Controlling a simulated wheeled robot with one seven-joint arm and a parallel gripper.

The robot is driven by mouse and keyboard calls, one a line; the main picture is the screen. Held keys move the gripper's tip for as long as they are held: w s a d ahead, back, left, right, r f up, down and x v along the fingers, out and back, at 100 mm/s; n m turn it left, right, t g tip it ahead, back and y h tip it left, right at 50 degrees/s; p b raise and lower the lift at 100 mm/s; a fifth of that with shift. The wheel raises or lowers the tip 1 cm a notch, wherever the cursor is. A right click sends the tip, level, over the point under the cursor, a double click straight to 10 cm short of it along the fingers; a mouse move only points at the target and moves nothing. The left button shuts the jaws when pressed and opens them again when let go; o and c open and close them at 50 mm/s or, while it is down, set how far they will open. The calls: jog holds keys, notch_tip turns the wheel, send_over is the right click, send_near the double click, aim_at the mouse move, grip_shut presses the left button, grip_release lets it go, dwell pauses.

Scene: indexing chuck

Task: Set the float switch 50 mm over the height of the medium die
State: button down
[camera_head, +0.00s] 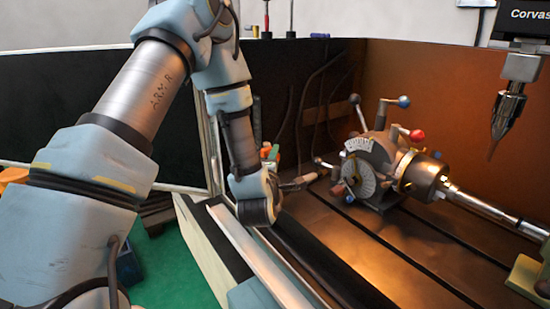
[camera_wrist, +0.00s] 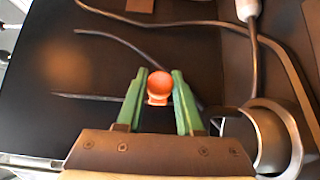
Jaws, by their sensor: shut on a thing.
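My gripper (camera_wrist: 158,95) has green fingers, shut on an orange round-headed piece (camera_wrist: 159,82). The round head shows between the fingertips, with a paler, narrower part below it. Whether this piece is the float switch or part of it, I cannot tell. In the head view, green and orange bits of my gripper's end (camera_head: 270,153) show beyond my wrist, left of the indexing chuck (camera_head: 370,170); most of it is hidden. I cannot pick out a medium die in either view.
The indexing chuck has several ball-ended levers, including a red knob (camera_head: 417,135) and a blue knob (camera_head: 403,101). A pointed spindle (camera_head: 508,108) hangs at upper right. In the wrist view, a grey ring (camera_wrist: 262,118) is close on the right, and cables cross the dark surface.

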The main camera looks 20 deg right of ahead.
notch_tip(320, 180, up, 4)
jog(key=shift+r+p, duration=0.1)
jog(key=shift+p, duration=0.4)
jog(key=c, duration=0.8)
grip_release()
jog(key=shift+c, duration=0.2)
jog(key=p+v, duration=0.7)
jog(key=v, duration=0.3)
jog(key=shift+s+a, duration=0.25)
jog(key=shift+s, duration=0.1)
